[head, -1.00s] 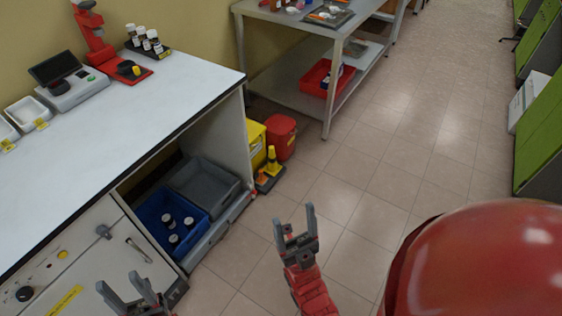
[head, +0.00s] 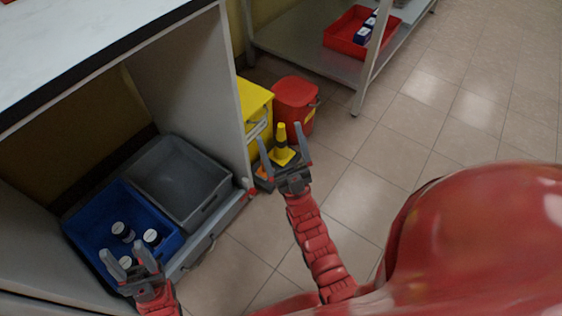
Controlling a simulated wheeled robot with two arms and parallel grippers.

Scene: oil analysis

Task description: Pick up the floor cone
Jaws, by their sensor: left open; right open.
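The floor cone (head: 282,155) is small and yellow with a dark band. It stands upright on the floor by the end of the bench, in front of a yellow bin. My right gripper (head: 281,137) is open, and the cone shows between its two fingers. Whether the fingers are around the cone or only in line with it I cannot tell. The gripper's palm hides part of the cone's foot. An orange item (head: 264,172) sits just left of the cone, partly hidden. My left gripper (head: 125,252) is open and empty, in line with the blue crate.
A yellow bin (head: 255,103) and a red bin (head: 295,97) stand close behind the cone. The blue crate (head: 84,228) with white-capped bottles and a grey crate (head: 180,180) lie under the bench. The tiled floor to the right is clear.

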